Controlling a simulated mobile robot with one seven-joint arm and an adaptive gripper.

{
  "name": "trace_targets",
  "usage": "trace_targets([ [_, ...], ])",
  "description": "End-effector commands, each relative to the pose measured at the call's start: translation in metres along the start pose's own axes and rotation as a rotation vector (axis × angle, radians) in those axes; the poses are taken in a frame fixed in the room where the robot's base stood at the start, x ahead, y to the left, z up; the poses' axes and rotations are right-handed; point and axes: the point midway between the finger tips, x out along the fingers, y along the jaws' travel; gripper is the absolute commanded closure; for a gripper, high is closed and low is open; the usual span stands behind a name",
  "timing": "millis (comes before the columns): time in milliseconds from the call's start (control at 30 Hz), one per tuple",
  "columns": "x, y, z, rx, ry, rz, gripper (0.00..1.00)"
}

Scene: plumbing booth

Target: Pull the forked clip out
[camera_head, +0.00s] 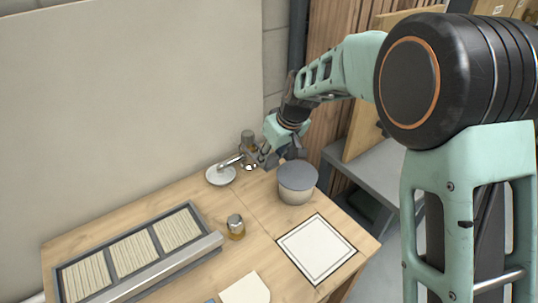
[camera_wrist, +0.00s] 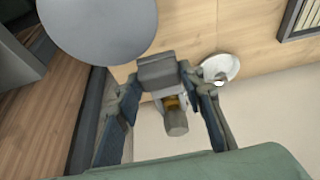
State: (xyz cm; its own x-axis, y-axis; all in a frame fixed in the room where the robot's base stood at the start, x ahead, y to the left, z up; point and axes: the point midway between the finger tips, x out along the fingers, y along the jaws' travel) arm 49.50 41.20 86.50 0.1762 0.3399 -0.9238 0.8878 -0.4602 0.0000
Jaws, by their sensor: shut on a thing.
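My gripper (camera_head: 268,158) is at the back of the wooden table, beside an upright fitting with a grey top and an amber body (camera_head: 248,140). In the wrist view my gripper (camera_wrist: 160,82) has its two fingers on either side of a grey block (camera_wrist: 157,70), which I take to be the grip end of the forked clip, and is shut on it. The fitting (camera_wrist: 176,122) shows just past the block, between the fingers. The fork's prongs are hidden, so I cannot tell whether they are still in the fitting.
A grey-lidded round pot (camera_head: 297,184) stands close to my gripper. A white dish (camera_head: 221,176) with a metal spout is to the left. A small capped jar (camera_head: 236,228), a slatted tray (camera_head: 218,241) and a framed white square (camera_head: 316,248) are nearer. The wall rises behind.

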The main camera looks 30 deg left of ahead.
Motion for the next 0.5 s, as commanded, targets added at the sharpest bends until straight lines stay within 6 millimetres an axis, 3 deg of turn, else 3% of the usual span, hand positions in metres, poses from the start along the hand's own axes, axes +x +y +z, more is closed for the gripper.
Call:
trace_targets([
  [200,-0.009,0.001,0.026,0.002,0.000,0.001,1.00],
  [500,-0.012,0.000,0.029,0.000,-0.002,0.000,1.00],
])
